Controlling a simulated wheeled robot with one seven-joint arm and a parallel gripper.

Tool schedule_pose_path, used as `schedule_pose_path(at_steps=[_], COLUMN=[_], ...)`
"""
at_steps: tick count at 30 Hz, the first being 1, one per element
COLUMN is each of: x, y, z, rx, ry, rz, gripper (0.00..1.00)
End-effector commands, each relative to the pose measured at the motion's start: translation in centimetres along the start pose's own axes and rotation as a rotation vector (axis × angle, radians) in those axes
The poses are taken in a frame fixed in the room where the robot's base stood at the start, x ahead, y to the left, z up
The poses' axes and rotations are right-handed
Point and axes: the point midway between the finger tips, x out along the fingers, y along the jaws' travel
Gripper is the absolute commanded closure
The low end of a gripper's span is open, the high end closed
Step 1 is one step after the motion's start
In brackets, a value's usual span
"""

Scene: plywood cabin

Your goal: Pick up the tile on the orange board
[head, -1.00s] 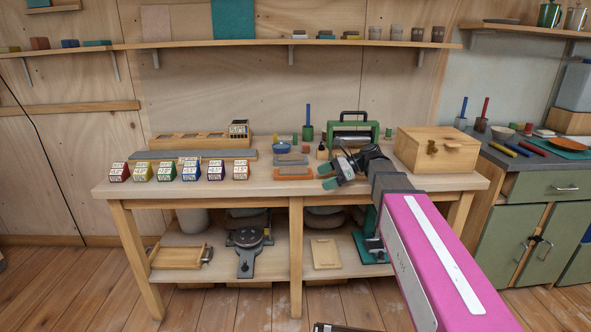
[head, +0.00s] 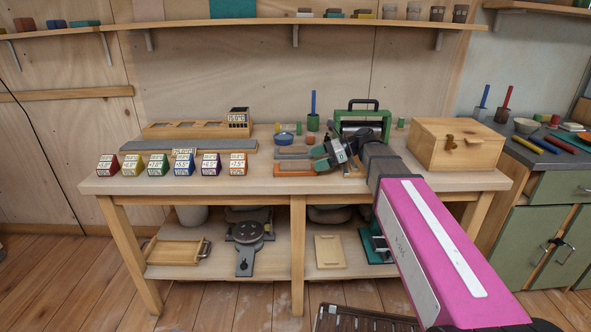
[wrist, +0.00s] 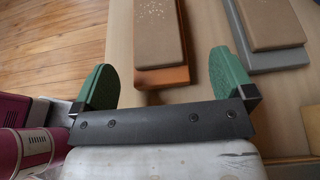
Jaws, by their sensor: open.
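The orange board (head: 284,174) lies near the front edge of the workbench, left of my gripper. A flat grey-brown tile (head: 293,167) lies on it. In the wrist view the tile (wrist: 159,32) shows as a brown slab with pale specks at one end, and the orange board (wrist: 176,77) shows under it. My gripper (head: 318,160) is open and empty at the board's right end. In the wrist view the green fingers of my gripper (wrist: 165,80) stand either side of the tile's near end, apart from it; their height above it is hard to tell.
A grey board (wrist: 250,50) with a similar brown tile (wrist: 270,22) lies close beside my right finger. A wooden box (head: 462,145) is at the right, and several lettered blocks (head: 158,165) at the left.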

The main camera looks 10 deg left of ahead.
Motion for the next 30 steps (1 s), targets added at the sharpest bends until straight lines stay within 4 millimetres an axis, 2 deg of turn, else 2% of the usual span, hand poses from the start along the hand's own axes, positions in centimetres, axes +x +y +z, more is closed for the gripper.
schedule_pose_path(at_steps=[7, 15, 23, 28, 29, 30], x=[1.7, 5.3, 5.7, 5.7, 5.7, 5.7], y=[0.2, 0.4, 0.4, 0.4, 0.4, 0.4], z=[0.1, 0.3, 0.3, 0.3, 0.3, 0.3], rx=[0.000, 0.000, 0.000, 0.000, 0.000, 0.000], ry=[0.000, 0.000, 0.000, 0.000, 0.000, 0.000], rz=[0.002, 0.002, 0.000, 0.000, 0.000, 0.000], gripper=[0.00, 0.00, 0.00, 0.52, 0.59, 0.59])
